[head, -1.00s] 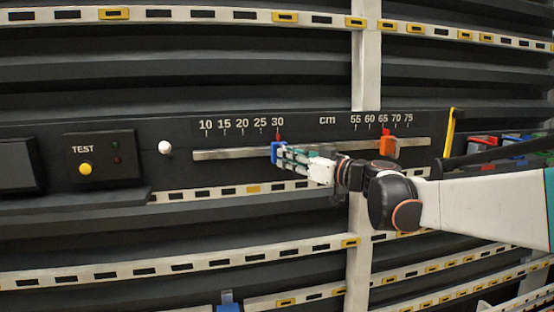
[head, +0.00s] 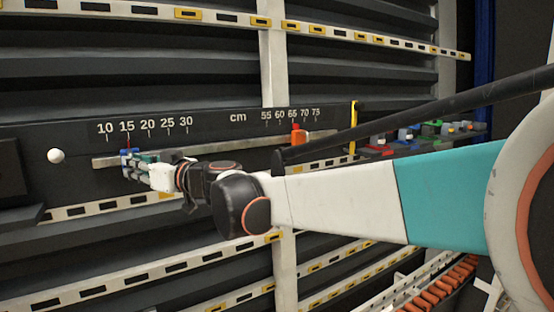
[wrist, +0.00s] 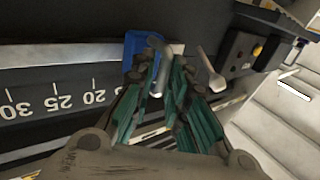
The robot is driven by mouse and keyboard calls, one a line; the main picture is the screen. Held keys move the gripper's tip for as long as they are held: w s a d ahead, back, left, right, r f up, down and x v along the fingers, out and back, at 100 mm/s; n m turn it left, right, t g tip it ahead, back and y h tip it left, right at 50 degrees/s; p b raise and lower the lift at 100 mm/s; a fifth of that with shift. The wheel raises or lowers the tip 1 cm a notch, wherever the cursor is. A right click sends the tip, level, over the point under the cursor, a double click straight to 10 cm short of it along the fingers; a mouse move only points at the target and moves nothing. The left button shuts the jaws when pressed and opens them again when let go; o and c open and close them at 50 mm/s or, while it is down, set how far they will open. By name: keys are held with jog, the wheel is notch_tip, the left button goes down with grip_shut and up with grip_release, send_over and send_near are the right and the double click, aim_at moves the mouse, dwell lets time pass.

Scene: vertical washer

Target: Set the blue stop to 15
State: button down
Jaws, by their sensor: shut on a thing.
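The blue stop (head: 125,155) sits on the metal rail (head: 225,147) under the white number scale. Its position lines up with about the 15 mark (head: 127,127) in the head view. My gripper (head: 133,163) is shut on the blue stop from the right and front. In the wrist view, the blue stop (wrist: 138,45) shows beside and behind my gripper's fingers (wrist: 160,70). There the 20, 25 and 30 marks are visible, but the 15 mark is hidden.
An orange stop (head: 299,137) sits on the rail near 65. A white ball knob (head: 56,156) is left of the rail. A dark bar (head: 430,106) crosses at right, near a yellow handle (head: 353,126).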

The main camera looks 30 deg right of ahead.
jog(key=shift+s+a+f, duration=0.1)
jog(key=shift+s+f, duration=0.1)
jog(key=c, duration=2)
grip_release()
jog(key=o, duration=0.3)
jog(key=shift+s, duration=0.1)
jog(key=shift+s+a+r, duration=0.1)
